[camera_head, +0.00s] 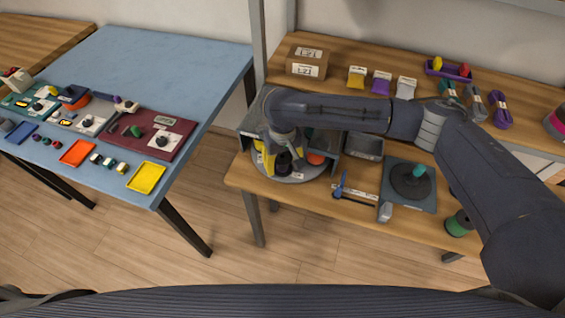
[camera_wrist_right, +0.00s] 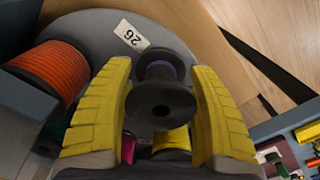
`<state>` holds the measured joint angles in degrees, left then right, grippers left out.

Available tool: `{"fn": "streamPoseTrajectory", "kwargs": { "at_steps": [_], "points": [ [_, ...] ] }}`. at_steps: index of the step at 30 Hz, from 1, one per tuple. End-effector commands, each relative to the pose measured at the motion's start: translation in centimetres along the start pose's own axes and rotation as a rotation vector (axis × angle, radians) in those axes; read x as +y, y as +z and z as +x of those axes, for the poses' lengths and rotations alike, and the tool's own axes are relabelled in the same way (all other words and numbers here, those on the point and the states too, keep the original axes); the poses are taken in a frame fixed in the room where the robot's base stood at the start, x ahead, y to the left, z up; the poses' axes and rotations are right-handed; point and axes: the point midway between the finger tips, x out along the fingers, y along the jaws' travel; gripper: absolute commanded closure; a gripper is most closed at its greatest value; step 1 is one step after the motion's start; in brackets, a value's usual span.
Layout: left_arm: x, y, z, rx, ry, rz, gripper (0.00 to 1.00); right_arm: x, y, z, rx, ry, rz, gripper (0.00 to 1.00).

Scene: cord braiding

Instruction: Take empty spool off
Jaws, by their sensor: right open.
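In the right wrist view a bare black spool (camera_wrist_right: 162,100) stands on a round grey plate (camera_wrist_right: 95,22) labelled 26. A little purple shows at the spool's far end. My right gripper (camera_wrist_right: 165,85) has its two yellow fingers on either side of this spool, parted. I cannot tell whether the fingers touch it. In the head view my right gripper (camera_head: 276,160) points down over the round plate, and the dark spool (camera_head: 284,166) shows just beside its fingers. My left gripper is not in view.
An orange spool (camera_wrist_right: 52,72) stands left of the fingers in the wrist view, with yellow (camera_wrist_right: 172,142) and magenta (camera_wrist_right: 128,148) spools close below. Grey walls partly enclose the plate. A square dark base with a disc (camera_head: 408,182) and a green spool (camera_head: 459,224) lie to the right.

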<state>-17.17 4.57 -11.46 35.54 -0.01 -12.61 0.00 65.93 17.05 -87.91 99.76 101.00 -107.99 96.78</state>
Motion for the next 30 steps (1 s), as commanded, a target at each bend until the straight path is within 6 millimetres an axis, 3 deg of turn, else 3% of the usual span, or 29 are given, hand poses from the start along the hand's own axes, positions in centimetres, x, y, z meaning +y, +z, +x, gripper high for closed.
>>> {"fn": "streamPoseTrajectory", "kwargs": {
  "at_steps": [4, 18, 24, 25, 30],
  "points": [
    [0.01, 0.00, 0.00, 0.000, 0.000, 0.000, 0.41, -0.01, 0.00, -0.02, 0.000, 0.000, 0.000, 0.45],
    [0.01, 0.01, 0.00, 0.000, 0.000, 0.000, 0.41, 0.00, -0.01, -0.05, 0.000, 0.000, 0.000, 0.99],
    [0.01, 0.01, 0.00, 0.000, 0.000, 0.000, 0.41, 0.00, -0.03, -0.07, 0.001, 0.000, 0.001, 1.00],
    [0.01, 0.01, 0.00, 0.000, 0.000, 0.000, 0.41, 0.00, -0.04, -0.07, 0.001, 0.000, 0.001, 0.81],
    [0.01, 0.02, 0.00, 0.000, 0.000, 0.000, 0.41, 0.01, -0.05, -0.08, 0.001, 0.000, 0.001, 1.00]
  ]
}}
